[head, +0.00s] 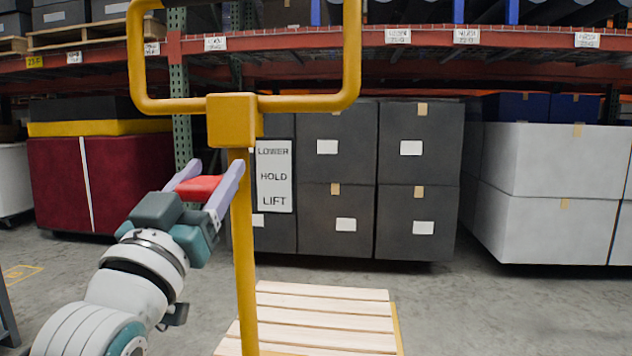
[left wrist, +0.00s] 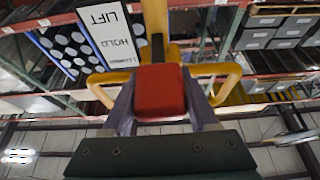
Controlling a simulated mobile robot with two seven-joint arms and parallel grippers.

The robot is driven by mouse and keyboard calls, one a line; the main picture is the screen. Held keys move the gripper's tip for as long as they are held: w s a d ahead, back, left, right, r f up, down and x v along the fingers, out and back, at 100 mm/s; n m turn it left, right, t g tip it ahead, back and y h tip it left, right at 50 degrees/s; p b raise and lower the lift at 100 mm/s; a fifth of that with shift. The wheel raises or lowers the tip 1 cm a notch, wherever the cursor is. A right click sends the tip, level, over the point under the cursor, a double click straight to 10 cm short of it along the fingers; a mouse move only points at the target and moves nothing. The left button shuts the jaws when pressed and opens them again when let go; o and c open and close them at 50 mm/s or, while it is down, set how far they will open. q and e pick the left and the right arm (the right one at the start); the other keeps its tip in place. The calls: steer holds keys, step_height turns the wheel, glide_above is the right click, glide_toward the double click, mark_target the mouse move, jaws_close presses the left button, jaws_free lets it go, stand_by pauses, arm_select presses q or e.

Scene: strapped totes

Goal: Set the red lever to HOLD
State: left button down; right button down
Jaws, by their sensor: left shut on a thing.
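The yellow lift post (head: 243,260) stands upright, with a yellow loop handle (head: 240,104) at its top. A white label plate (head: 274,176) beside it reads LOWER, HOLD, LIFT from top to bottom, and also shows upside down in the left wrist view (left wrist: 112,40). My left gripper (head: 216,166) reaches up to the post and is shut on the red lever (head: 198,188). The lever's red grip (left wrist: 160,92) sits between the two fingers in the left wrist view. It appears at about the height of HOLD to LIFT; its exact setting is unclear. My right gripper is out of view.
A pallet of pale wooden slats (head: 320,318) lies at the post's foot. Behind stand stacked dark grey totes (head: 420,135), white totes (head: 560,165) at right and a dark red tote (head: 60,185) at left, under racking. Concrete floor is open around the post.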

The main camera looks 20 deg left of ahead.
arm_select(q)
steer(key=shift+c, duration=0.8)
jaws_free()
steer(key=shift+s, duration=0.1)
steer(key=v, duration=0.9)
steer(key=shift+s+f+p, duration=0.15)
steer(key=shift+s+p, duration=0.2)
steer(key=shift+p, duration=0.05)
